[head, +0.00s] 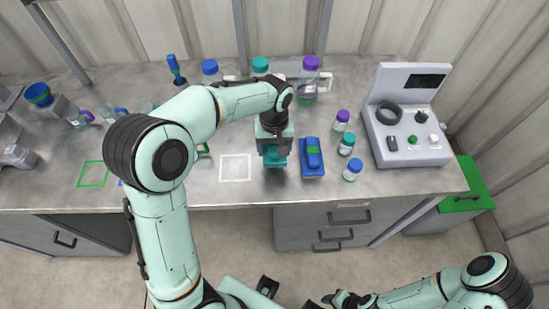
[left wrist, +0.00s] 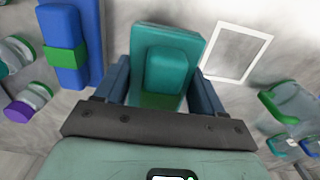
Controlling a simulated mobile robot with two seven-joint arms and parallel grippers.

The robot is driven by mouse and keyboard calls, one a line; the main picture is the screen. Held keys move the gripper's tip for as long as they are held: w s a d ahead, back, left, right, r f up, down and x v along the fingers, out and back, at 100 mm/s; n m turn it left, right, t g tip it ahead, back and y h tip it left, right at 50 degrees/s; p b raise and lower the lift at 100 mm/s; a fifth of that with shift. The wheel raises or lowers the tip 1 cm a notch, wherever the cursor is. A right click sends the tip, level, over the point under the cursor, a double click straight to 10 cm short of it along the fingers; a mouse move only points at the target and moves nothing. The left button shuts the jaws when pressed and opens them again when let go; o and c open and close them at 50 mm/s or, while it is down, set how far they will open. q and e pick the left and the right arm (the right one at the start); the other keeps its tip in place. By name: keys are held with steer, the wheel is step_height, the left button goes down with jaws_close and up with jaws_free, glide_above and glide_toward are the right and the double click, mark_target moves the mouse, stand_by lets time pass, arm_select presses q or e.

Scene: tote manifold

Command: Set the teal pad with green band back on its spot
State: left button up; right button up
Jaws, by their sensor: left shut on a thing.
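The teal pad with the green band (left wrist: 168,68) sits between the two blue fingers of my left gripper (left wrist: 160,88) in the left wrist view, with part of its green band showing near the palm. In the head view the teal pad (head: 275,161) shows just below my left gripper (head: 274,150), over the front part of the bench; I cannot tell whether it touches the bench. A white square outline (head: 236,154) lies just left of it and also shows in the left wrist view (left wrist: 235,23). My right gripper (head: 340,299) is at the bottom edge, its jaws unclear.
A blue pad with a green band (head: 312,165) lies close right of the teal pad. Small vials (head: 346,145) stand beyond it, before a grey console (head: 408,135). Several bottles (head: 308,85) stand behind. A green square outline (head: 93,174) is at the left.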

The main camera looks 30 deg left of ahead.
arm_select(q)
steer(key=shift+f, duration=2.75)
arm_select(e)
steer(key=shift+s+f, duration=0.15)
steer(key=shift+f, duration=0.15)
arm_select(q)
steer(key=shift+f, duration=0.15)
steer(key=o, duration=1)
steer(key=shift+b, duration=0.3)
arm_select(e)
steer(key=shift+f, duration=0.1)
arm_select(q)
steer(key=shift+r, duration=0.25)
step_height(320, 180, up, 12)
steer(key=shift+f+p, duration=0.1)
steer(key=shift+p, duration=0.7)
arm_select(e)
steer(key=shift+w+r, duration=0.3)
steer(key=shift+r, duration=0.2)
steer(key=shift+w+r, duration=0.25)
steer(key=shift+r, duration=0.2)
arm_select(q)
steer(key=shift+d+f, duration=0.1)
arm_select(e)
steer(key=shift+s, duration=0.1)
